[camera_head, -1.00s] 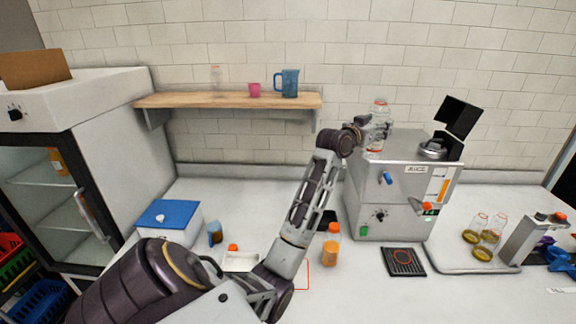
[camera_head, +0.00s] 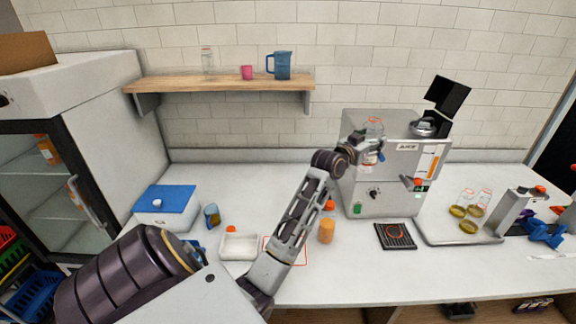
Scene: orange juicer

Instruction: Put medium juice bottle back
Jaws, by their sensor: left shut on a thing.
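My left gripper (camera_head: 370,151) is shut on a clear, empty-looking bottle (camera_head: 374,128) with red-orange rings. It holds the bottle upright in front of the upper left part of the grey juicer (camera_head: 400,160). The fingers partly hide the bottle's lower half. A smaller clear bottle (camera_head: 207,61) stands on the wooden shelf (camera_head: 220,83) at the left. An orange-filled bottle with an orange cap (camera_head: 327,229) stands on the counter beside my left forearm. My right gripper is out of view.
A pink cup (camera_head: 247,72) and a blue jug (camera_head: 280,65) stand on the shelf, with bare shelf to their right. A tray (camera_head: 440,232) with several small bottles lies right of the juicer.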

